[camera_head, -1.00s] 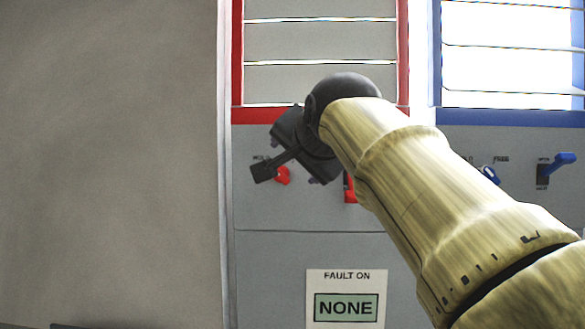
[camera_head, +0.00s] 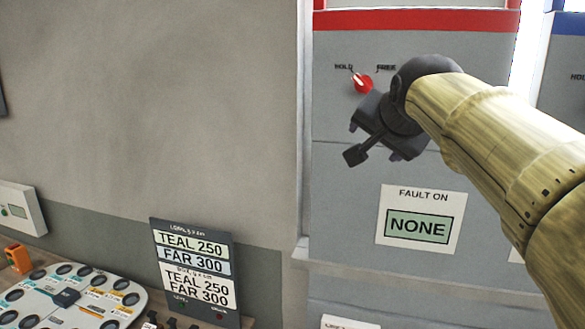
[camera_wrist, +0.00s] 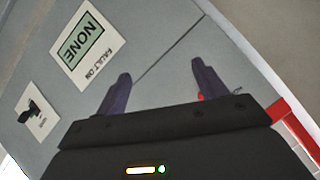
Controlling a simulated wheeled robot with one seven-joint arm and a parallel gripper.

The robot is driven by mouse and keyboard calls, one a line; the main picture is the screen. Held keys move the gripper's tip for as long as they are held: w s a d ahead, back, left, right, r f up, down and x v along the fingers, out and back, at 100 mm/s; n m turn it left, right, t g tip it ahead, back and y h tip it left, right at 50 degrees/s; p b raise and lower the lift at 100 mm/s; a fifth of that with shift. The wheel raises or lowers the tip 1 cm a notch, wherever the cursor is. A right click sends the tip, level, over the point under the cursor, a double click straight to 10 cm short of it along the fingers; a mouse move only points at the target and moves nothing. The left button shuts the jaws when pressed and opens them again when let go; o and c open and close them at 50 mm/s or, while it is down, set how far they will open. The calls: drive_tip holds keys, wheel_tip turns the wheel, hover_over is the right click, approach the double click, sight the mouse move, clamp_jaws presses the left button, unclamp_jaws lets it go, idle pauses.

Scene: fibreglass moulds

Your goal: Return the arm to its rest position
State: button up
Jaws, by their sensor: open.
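My gripper (camera_head: 355,142) is in front of the grey cabinet panel with the red trim, at the right of the head view. In the wrist view my gripper (camera_wrist: 158,85) shows two dark fingers spread apart with nothing between them. My arm, with a yellowish sleeve, reaches in from the lower right. It hides part of the panel. A red knob (camera_head: 363,84), between labels HOLD and FREE, is just above the gripper. I cannot tell whether they touch, but no finger is around the knob.
A FAULT ON sign (camera_head: 420,218) reading NONE is below the gripper; it also shows in the wrist view (camera_wrist: 87,45). A display board (camera_head: 195,268) and a pale tray (camera_head: 110,300) with dark round spots are at lower left. A grey wall fills the upper left.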

wheel_tip(320, 180, down, 27)
drive_tip(key=s+n+g+b, duration=0.1)
drive_tip(key=s+n+g, duration=0.1)
drive_tip(key=n+g, duration=0.25)
drive_tip(key=s+f+n+g+b, duration=0.1)
drive_tip(key=s+f+g, duration=0.1)
drive_tip(key=s+f, duration=0.5)
drive_tip(key=s+f+n+g, duration=0.2)
drive_tip(key=s+f, duration=0.6)
drive_tip(key=f, duration=0.5)
drive_tip(key=shift+s+a+f+g+b, duration=0.15)
drive_tip(key=shift+s+f+g+b, duration=0.15)
drive_tip(key=shift+g, duration=0.25)
drive_tip(key=shift+w, duration=0.1)
